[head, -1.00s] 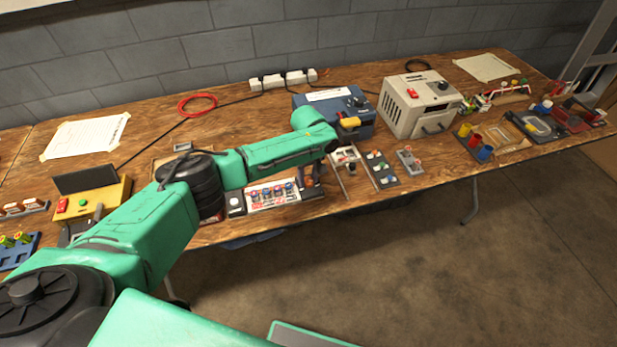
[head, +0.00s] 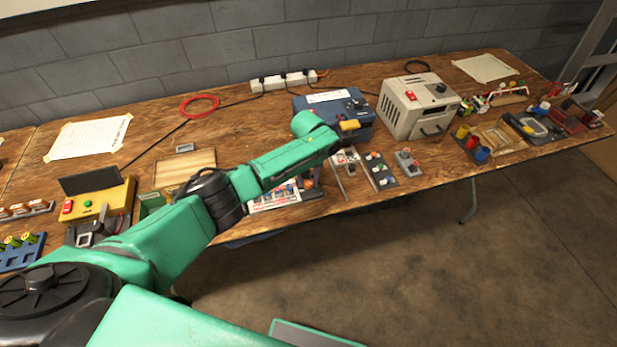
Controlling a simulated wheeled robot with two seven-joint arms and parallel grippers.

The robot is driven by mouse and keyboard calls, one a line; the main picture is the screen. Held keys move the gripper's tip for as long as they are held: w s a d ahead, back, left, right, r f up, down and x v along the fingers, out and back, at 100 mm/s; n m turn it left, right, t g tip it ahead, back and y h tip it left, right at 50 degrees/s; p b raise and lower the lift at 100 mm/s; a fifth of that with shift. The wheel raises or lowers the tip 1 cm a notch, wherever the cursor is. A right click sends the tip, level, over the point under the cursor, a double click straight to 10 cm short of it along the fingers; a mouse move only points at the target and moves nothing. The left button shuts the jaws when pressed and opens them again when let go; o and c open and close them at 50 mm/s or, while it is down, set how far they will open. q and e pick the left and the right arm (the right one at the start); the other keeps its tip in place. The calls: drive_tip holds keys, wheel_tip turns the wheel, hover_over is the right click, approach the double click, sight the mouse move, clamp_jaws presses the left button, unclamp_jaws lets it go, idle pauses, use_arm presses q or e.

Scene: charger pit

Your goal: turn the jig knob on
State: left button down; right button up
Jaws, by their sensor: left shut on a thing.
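The blue jig box (head: 366,122) stands at the back middle of the bench, with a white label and a black dial on its top. A yellow piece, which looks like the jig knob (head: 349,126), shows at its front left, beside my green wrist. My left gripper (head: 340,124) is at this front side, shut on what appears to be the knob. The wrist hides most of the fingers and their exact contact. I cannot read which way the knob is set. My right gripper is not in view.
A beige unit (head: 420,106) with a red switch stands right of the box. Small trays (head: 378,168) lie in front. A yellow box (head: 98,200) stands left, and a white power strip (head: 284,81) lies behind. My left arm spans the bench's front left.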

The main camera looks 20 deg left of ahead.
use_arm(q)
drive_tip(key=m, duration=0.4)
drive_tip(key=shift+m, duration=0.3)
drive_tip(key=m, duration=0.4)
drive_tip(key=shift+a+m, duration=0.1)
drive_tip(key=shift+m, duration=0.2)
drive_tip(key=m, duration=0.4)
drive_tip(key=shift+w+m, duration=0.1)
drive_tip(key=shift+m, duration=0.2)
drive_tip(key=m, duration=0.5)
drive_tip(key=shift+a, duration=0.1)
drive_tip(key=shift+c, duration=2.2)
unclamp_jaws()
drive_tip(key=shift+r, duration=0.1)
